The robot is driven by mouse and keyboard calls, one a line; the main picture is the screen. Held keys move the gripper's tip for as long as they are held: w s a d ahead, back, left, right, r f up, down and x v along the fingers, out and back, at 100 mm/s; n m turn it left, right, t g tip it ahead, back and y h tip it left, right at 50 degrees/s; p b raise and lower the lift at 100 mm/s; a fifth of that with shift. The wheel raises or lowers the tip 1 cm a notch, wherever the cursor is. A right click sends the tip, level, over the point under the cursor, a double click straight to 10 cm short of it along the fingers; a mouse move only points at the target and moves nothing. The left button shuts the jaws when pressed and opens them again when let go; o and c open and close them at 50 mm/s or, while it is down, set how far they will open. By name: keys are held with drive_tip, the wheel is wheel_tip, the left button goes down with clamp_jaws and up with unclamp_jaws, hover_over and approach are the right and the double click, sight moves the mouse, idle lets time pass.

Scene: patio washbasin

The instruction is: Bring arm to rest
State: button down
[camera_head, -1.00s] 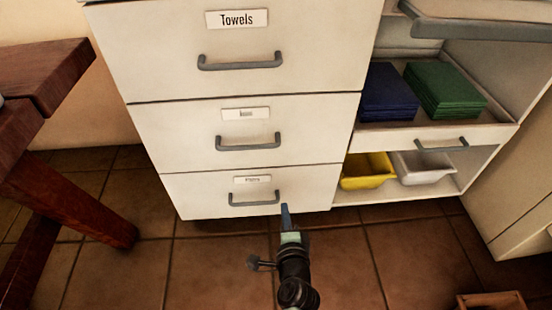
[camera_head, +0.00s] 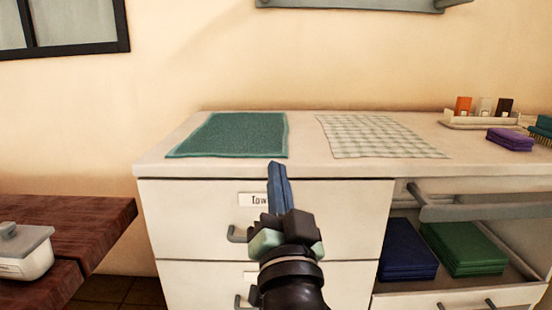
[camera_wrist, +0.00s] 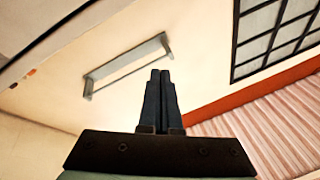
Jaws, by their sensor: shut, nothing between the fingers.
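My gripper (camera_head: 279,185) is in the middle of the head view, in front of the top drawer (camera_head: 330,205) of the white cabinet.
The countertop (camera_head: 300,150) bears a green cloth (camera_head: 230,135), a checked cloth (camera_head: 375,135), a purple item (camera_head: 510,139) and a small tray (camera_head: 480,123). A wooden table (camera_head: 85,225) with a lidded white box (camera_head: 25,250) stands left. Blue towels (camera_head: 406,250) and green towels (camera_head: 462,248) lie right.

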drive_tip(key=s+r+n+t+h+p, duration=0.1)
drive_tip(key=s+r+n+t+p, duration=0.1)
drive_tip(key=s+r, duration=0.55)
drive_tip(key=s+r+n+t+p, duration=0.15)
drive_tip(key=s+r, duration=0.25)
drive_tip(key=r, duration=0.7)
drive_tip(key=s+r+n+t+h+p, duration=0.1)
drive_tip(key=s+r+t+p, duration=0.15)
drive_tip(key=s+r, duration=0.5)
wheel_tip(320, 180, up, 36)
drive_tip(key=w+p, duration=0.2)
drive_tip(key=p, duration=3.3)
drive_tip(key=shift+a+r+g, duration=0.15)
drive_tip(key=shift+a+g, duration=0.05)
drive_tip(key=shift+g, duration=0.2)
drive_tip(key=c, duration=1.5)
unclamp_jaws()
drive_tip(key=shift+w+r+p, duration=0.1)
drive_tip(key=shift+r+p, duration=0.15)
drive_tip(key=shift+p, duration=0.15)
drive_tip(key=o, duration=0.7)
drive_tip(key=shift+d, duration=0.15)
